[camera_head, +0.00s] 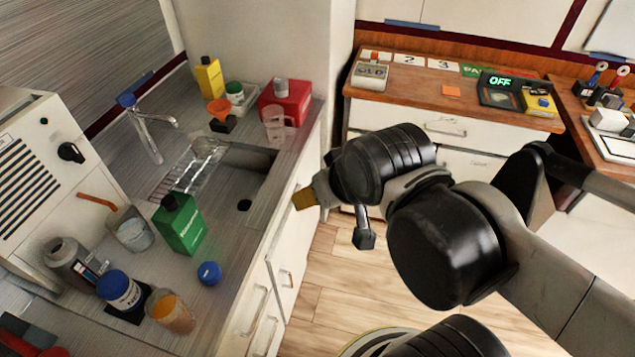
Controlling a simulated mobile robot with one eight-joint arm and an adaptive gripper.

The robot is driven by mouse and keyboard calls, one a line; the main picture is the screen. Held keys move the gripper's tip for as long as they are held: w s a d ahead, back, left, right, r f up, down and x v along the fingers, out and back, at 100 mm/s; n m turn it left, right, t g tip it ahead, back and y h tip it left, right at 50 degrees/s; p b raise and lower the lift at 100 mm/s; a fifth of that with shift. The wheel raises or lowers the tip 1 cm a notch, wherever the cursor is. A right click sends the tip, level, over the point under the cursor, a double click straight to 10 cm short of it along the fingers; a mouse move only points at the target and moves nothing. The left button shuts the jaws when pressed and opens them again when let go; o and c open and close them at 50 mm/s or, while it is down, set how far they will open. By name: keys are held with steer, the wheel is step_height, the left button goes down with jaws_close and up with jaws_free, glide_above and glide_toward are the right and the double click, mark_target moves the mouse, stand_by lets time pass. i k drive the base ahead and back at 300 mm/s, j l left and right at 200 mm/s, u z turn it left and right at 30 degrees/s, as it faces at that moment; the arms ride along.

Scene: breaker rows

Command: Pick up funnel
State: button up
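The orange funnel (220,108) is at the back of the grey counter, on or just above a small black block. It is wide at the top, and its lower part is hard to make out. My gripper (308,196) is at the front edge of the counter, to the right of the sink and well away from the funnel. My arm's dark joints hide most of it, so I cannot tell whether its fingers are open or shut.
Near the funnel are a yellow bottle (209,78), a white tub (235,94), a red canister (286,101) and a clear pitcher (274,127). The sink (240,185) and tap (150,130) lie nearer. A green bottle (180,224) and several jars crowd the front left.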

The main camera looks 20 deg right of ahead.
mark_target(220, 108)
steer(key=i+l+z, duration=0.15)
steer(key=i, duration=0.35)
steer(key=i+l+z, duration=0.2)
steer(key=i, duration=0.3)
steer(key=j, duration=0.1)
